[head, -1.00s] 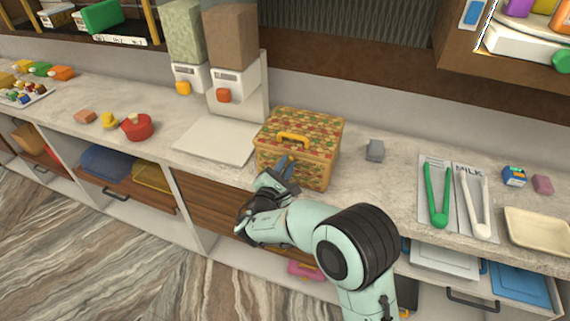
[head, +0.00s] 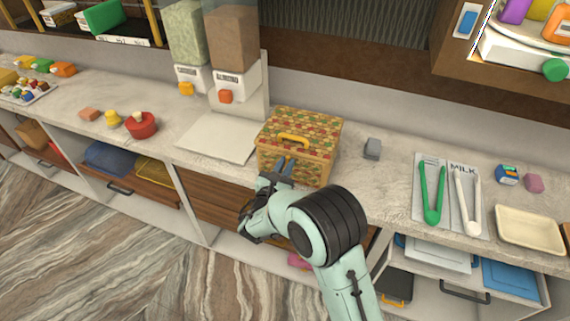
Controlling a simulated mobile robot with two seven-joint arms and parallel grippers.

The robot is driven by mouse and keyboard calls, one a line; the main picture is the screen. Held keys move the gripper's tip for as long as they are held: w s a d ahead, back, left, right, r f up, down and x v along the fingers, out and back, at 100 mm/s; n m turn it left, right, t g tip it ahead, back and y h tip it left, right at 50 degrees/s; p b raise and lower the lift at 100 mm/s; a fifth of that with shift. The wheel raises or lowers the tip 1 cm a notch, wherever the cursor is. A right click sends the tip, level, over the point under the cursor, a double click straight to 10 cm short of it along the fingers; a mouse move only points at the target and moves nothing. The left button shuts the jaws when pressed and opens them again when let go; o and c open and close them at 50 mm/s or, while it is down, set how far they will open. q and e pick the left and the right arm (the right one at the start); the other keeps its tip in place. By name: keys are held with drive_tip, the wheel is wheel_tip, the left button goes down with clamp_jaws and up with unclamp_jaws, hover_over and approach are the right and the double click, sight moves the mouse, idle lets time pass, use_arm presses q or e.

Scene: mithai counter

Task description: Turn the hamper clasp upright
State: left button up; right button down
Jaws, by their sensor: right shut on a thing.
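My left gripper is not in the head view.
A white board (head: 216,139) lies left of the hamper below two dispensers. A small grey block (head: 372,148) stands to the right. Green tongs (head: 432,190) and white tongs (head: 467,203) lie farther right, beside a cream tray (head: 528,229). A red pot (head: 141,125) stands at left.

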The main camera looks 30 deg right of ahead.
idle(0.4)
drive_tip(key=c, duration=1.1)
unclamp_jaws()
drive_tip(key=shift+f, duration=0.1)
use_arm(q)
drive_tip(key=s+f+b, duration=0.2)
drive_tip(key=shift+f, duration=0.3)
use_arm(e)
drive_tip(key=v, duration=1.3)
drive_tip(key=shift+s+a, duration=0.15)
drive_tip(key=shift+a, duration=0.05)
